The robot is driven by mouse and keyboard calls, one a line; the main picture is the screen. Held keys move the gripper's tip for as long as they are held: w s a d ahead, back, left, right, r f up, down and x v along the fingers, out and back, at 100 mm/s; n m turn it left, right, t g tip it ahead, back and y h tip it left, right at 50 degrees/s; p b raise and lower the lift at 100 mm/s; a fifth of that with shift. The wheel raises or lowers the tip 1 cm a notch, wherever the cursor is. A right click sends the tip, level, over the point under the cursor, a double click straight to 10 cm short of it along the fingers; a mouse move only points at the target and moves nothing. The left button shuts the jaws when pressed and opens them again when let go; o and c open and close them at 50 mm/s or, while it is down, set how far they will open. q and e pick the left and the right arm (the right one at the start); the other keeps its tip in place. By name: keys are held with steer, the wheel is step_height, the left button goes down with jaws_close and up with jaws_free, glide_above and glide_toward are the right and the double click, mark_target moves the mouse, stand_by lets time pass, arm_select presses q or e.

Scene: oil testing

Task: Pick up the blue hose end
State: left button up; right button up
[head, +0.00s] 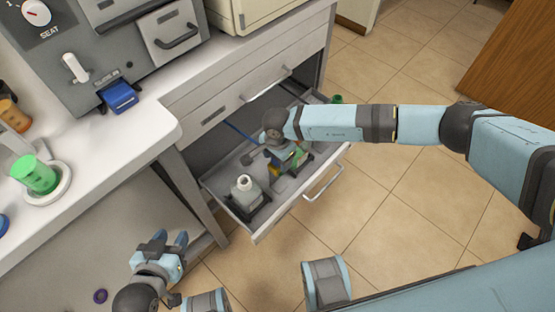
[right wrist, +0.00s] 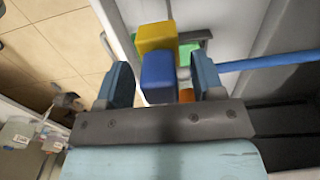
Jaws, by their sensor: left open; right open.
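In the right wrist view, a blue block-shaped end (right wrist: 158,76) lies between the two fingers of my open right gripper (right wrist: 163,82), with a yellow block (right wrist: 157,38) just beyond it. A thin blue hose (right wrist: 270,62) runs off to the right from behind the right-hand finger; its join to the blue block is hidden. In the head view, my right gripper (head: 287,160) reaches down into the open drawer and largely hides the blue end. The hose (head: 240,132) shows at the drawer's back. My left gripper (head: 166,243) is open and empty, outside the drawer.
The open drawer (head: 235,205) also holds a bottle (head: 246,190) with a pale neck, left of my right gripper. Green items show beside the gripper. The counter (head: 145,125) overhangs at left, carrying a green cup (head: 35,174). Tiled floor (head: 400,210) is free at right.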

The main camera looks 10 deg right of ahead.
steer(key=shift+f, duration=0.1)
steer(key=c, duration=1)
